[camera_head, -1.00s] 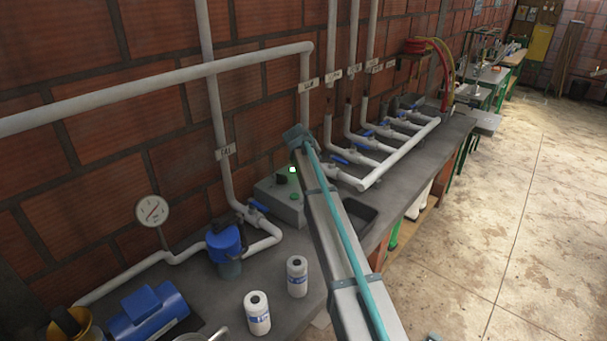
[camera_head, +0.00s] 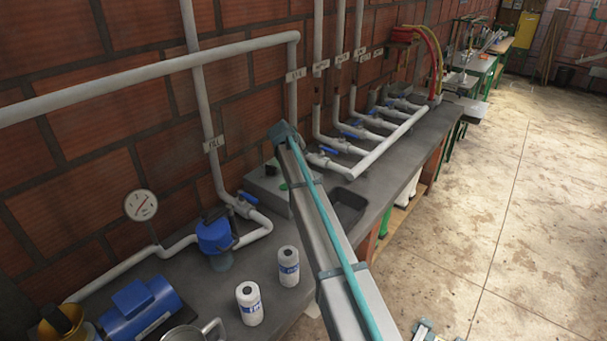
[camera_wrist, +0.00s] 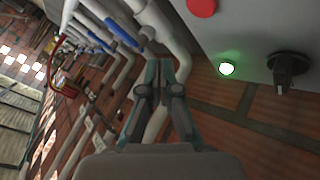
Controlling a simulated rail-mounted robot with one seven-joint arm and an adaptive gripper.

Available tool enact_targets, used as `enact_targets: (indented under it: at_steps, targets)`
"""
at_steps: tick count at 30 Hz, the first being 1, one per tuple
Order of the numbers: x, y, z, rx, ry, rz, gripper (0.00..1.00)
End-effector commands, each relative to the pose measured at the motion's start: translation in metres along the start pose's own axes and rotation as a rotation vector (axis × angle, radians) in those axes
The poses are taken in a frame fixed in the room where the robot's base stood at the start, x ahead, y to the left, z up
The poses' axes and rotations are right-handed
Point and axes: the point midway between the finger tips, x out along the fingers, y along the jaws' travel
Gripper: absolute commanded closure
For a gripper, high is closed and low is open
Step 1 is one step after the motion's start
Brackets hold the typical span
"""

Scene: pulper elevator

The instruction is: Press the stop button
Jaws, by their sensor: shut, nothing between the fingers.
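The grey control box (camera_head: 262,190) sits on the counter by the brick wall in the head view, partly hidden behind my arm. In the wrist view its pale face (camera_wrist: 245,35) fills the upper right. A round red button (camera_wrist: 202,7) shows there, cut by the top edge. Below it are a lit green lamp (camera_wrist: 226,69) and a black rotary knob (camera_wrist: 287,70). My gripper (camera_wrist: 161,66) is shut and empty, with its tips left of and below the red button in the picture. I cannot tell the gap to the box. The head view hides my gripper.
White pipes with blue-handled valves (camera_head: 352,135) run along the counter behind my arm. A sink (camera_head: 348,206) lies right of the box. The floor at right is open.

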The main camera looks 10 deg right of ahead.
Motion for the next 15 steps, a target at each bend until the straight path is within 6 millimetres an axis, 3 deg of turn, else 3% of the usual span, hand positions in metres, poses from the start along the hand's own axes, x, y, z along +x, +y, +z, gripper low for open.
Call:
enact_targets:
  at_steps: [9, 15]
  targets:
    - [0.031, -0.022, 0.023, 0.000, 0.000, 0.000, 1.00]
    - [0.041, -0.029, 0.029, 0.000, 0.001, 0.001, 1.00]
